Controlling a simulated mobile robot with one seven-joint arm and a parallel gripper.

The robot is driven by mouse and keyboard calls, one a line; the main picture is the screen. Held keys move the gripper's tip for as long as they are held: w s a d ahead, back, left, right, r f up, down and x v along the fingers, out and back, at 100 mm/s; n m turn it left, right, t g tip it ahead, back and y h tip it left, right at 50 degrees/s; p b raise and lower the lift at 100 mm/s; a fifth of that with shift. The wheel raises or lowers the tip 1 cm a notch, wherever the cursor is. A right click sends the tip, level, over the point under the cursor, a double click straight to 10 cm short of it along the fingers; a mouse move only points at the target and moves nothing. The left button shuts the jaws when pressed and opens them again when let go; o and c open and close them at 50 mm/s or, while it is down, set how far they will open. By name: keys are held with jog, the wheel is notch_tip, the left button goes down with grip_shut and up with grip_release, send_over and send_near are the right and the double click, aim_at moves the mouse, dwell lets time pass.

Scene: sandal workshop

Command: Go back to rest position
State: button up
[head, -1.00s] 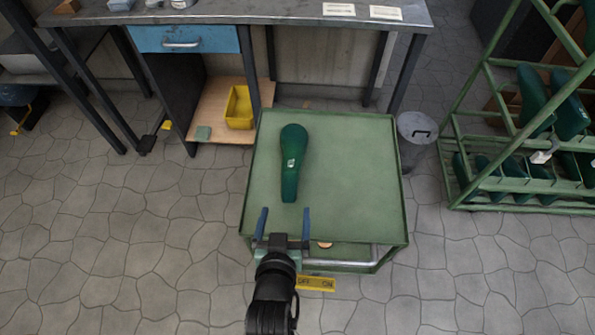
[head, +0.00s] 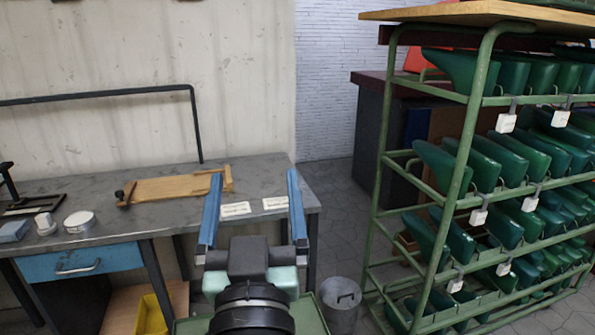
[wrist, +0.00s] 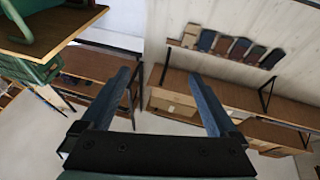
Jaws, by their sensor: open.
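My gripper (head: 254,215) is raised in the lower middle of the head view, with its two blue fingers spread wide and nothing between them. In the wrist view my gripper (wrist: 165,95) is also open and empty. The green cart (head: 310,318) shows only in part at the bottom of the head view, behind my arm. The green shoe last that lay on its top in the earlier frame is out of view or hidden.
A grey workbench (head: 150,222) with a blue drawer (head: 80,262) stands at the left. A green rack (head: 470,150) full of green lasts stands at the right. A grey bin (head: 341,300) stands between them. Wall shelves (wrist: 225,92) show in the wrist view.

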jog(key=s+d+r+t+h, duration=0.1)
jog(key=s+d+r+t, duration=0.1)
jog(key=s+r, duration=0.35)
jog(key=s+d+r+m+t, duration=0.1)
jog(key=s+r, duration=0.1)
jog(key=r, duration=0.6)
jog(key=s+d+r+t+h, duration=0.1)
jog(key=s+d+r+t, duration=0.15)
jog(key=r, duration=0.35)
notch_tip(320, 180, up, 29)
jog(key=s+p, duration=0.1)
jog(key=p, duration=2.7)
jog(key=shift+a+r+p, duration=0.15)
jog(key=shift+a+p, duration=0.2)
jog(key=shift+p, duration=0.05)
jog(key=shift+s, duration=0.1)
